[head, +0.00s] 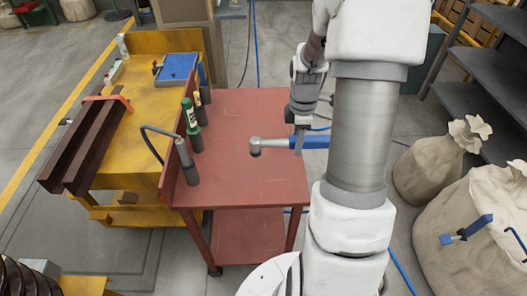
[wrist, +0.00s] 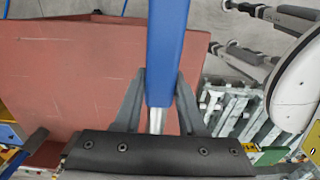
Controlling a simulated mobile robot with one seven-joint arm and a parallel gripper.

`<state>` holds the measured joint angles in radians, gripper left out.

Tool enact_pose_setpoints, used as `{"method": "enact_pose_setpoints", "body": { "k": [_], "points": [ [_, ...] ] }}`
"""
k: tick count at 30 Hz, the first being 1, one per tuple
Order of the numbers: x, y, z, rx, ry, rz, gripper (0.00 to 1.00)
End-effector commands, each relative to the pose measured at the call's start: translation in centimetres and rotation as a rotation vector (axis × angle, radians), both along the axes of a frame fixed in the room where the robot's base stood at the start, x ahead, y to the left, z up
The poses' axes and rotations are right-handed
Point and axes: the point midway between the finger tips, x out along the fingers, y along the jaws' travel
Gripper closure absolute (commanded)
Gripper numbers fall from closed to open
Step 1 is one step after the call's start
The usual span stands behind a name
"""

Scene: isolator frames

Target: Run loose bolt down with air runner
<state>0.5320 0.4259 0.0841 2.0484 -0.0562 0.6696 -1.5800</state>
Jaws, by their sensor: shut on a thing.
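The air runner has a blue handle (head: 315,142) and a grey head (head: 268,144). It is held roughly level above the red bench top, its head pointing left in the head view. My gripper (head: 299,140) is shut on the handle. In the wrist view my gripper (wrist: 160,85) has one dark finger on each side of the blue handle (wrist: 166,45). The runner's head is out of the wrist view. I cannot make out the loose bolt in either view.
The red bench (head: 245,112) has grease-type tubes (head: 192,135) and a grey tool with a curved hose (head: 187,165) along its left edge. A yellow workbench (head: 150,110) stands left. Sacks (head: 428,165) and dark shelving (head: 465,95) stand right.

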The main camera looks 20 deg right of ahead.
Motion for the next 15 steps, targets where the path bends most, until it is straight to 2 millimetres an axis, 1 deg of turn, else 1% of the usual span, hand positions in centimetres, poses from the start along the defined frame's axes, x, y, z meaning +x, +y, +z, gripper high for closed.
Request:
{"method": "enact_pose_setpoints", "body": {
  "k": [5, 15],
  "points": [
    [0.5, 0.9, 0.6, 0.0, -0.003, -0.064, 1.0],
    [2.4, 5.3, 1.6, 0.0, -0.003, -0.345, 1.0]
  ]
}}
